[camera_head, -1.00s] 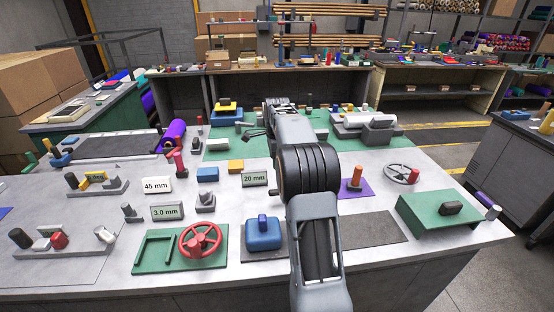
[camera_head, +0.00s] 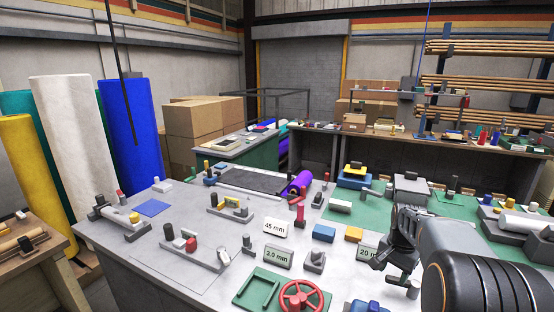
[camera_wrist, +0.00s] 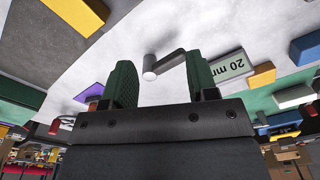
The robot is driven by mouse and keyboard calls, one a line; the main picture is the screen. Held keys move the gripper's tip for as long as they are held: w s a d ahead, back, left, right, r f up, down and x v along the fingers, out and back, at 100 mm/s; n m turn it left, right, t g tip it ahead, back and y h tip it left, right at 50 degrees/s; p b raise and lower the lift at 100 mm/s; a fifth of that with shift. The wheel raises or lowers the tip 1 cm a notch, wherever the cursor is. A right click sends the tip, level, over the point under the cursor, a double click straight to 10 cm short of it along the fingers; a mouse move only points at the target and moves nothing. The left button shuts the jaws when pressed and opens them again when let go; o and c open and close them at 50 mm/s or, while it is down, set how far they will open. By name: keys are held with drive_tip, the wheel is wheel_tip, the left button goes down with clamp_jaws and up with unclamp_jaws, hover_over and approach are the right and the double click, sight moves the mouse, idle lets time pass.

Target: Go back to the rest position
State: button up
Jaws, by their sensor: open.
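My gripper (camera_head: 388,264) is at the lower right of the head view, above the grey worktable (camera_head: 190,228), with the black bands of my arm in front of it at the right. In the wrist view my gripper (camera_wrist: 160,85) has two dark green fingers, spread apart. A grey bent rod with a pale round end (camera_wrist: 149,67) shows in the gap between them. I cannot tell its distance from the fingers, but nothing is visibly clamped. The "20 mm" label (camera_wrist: 231,68) is beyond the right finger; in the head view this label (camera_head: 368,253) is partly covered by my gripper.
A red handwheel (camera_head: 300,297) on a green plate, a "3.0 mm" label (camera_head: 278,257), and a "45 mm" label (camera_head: 277,228) stand on the table. A purple roll (camera_head: 300,182) lies behind. Tall blue (camera_head: 132,125), white and yellow rolls stand at the left.

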drive_tip(key=s+a+n, duration=0.1)
drive_tip(key=s+a, duration=0.1)
drive_tip(key=s+a+n, duration=0.2)
drive_tip(key=s+a+r+n, duration=0.1)
drive_tip(key=s+a, duration=0.1)
drive_tip(key=shift+s+a+r+n+t, duration=0.1)
drive_tip(key=shift+s+a+n+t, duration=0.1)
drive_tip(key=shift+n+t, duration=0.2)
drive_tip(key=s+a+r+n+t, duration=0.2)
drive_tip(key=s+a+n, duration=0.3)
drive_tip(key=s+a, duration=0.4)
drive_tip(key=s+t, duration=0.1)
drive_tip(key=s, duration=0.1)
drive_tip(key=shift+s+r, duration=0.25)
drive_tip(key=shift+s, duration=0.15)
drive_tip(key=shift+a, duration=0.1)
drive_tip(key=shift+c, duration=0.4)
